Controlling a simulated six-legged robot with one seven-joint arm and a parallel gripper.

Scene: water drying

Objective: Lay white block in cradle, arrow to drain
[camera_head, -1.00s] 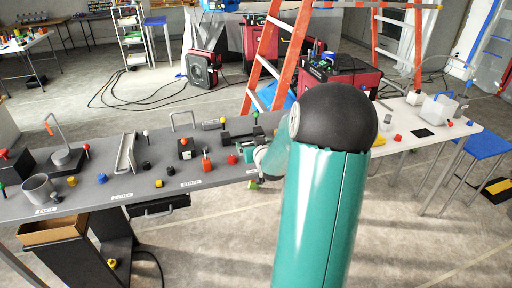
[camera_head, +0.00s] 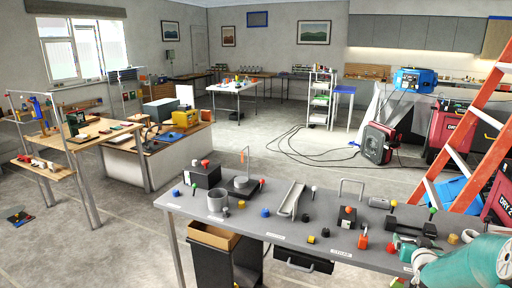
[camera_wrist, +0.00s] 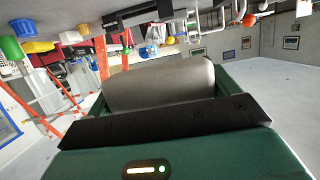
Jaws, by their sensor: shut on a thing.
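My gripper (camera_wrist: 165,112) is shut on a pale grey-white block (camera_wrist: 160,82) with a rounded edge, seen close up in the wrist view. No arrow shows on its visible face, and its far side is hidden. In the head view my teal arm fills the lower right corner, and the held block cannot be made out there. A light, sloped channel (camera_head: 291,199) stands on the grey bench (camera_head: 330,235). A black holder-like piece (camera_head: 410,228) lies near the bench's right part; I cannot tell which is the cradle.
A grey cup (camera_head: 217,201), a black box (camera_head: 205,175), a metal arch (camera_head: 352,188) and several small coloured knobs crowd the bench. Small label strips lie along its front edge. An orange ladder (camera_head: 465,140) stands behind it at right.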

